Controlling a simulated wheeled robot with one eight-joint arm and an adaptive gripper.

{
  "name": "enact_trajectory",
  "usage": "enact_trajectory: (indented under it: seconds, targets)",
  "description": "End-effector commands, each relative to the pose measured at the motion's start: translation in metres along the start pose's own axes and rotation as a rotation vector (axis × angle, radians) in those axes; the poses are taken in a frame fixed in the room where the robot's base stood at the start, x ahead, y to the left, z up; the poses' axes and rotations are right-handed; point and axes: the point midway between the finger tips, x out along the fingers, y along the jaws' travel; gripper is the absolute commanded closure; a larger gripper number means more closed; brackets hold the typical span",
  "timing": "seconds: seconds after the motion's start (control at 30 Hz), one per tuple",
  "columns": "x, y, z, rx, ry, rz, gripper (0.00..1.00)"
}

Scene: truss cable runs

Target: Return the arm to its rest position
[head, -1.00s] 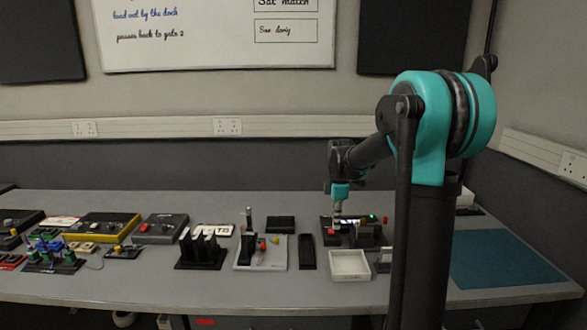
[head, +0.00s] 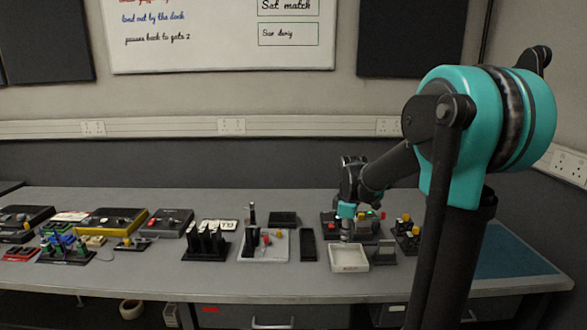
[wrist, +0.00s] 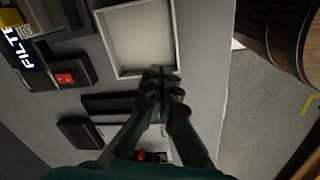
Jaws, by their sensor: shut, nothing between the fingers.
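My gripper (head: 346,236) hangs pointing down over the right half of the grey bench, just above the back edge of a shallow white tray (head: 335,264). In the wrist view my gripper (wrist: 163,72) has its dark fingers together with nothing between them, in front of the near rim of the tray (wrist: 118,73), which looks empty. I cannot tell from the pictures whether the fingers touch the tray. My teal and dark arm reaches in from the right and hides part of the bench there.
A black device with a lit display (head: 362,222) stands behind the tray. A black block with yellow knobs (head: 406,236) is to its right. A grey board (head: 279,247), black racks and several control boxes stand to the left. A wooden barrel (wrist: 290,35) stands on the floor beyond the bench edge.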

Motion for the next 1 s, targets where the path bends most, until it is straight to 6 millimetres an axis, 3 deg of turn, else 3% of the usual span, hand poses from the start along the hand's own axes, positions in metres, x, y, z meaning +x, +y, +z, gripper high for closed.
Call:
enact_trajectory:
  seconds: [0.17, 0.4, 0.6, 0.77, 1.0]
  targets:
    - [0.011, -0.038, 0.023, 0.236, 0.029, 0.049, 1.0]
    - [0.042, -0.116, 0.068, 0.73, 0.123, 0.131, 1.0]
    - [0.066, -0.166, 0.093, 1.055, 0.207, 0.163, 1.0]
    - [0.076, -0.183, 0.102, 1.172, 0.242, 0.17, 1.0]
    - [0.077, -0.184, 0.103, 1.19, 0.247, 0.171, 1.0]
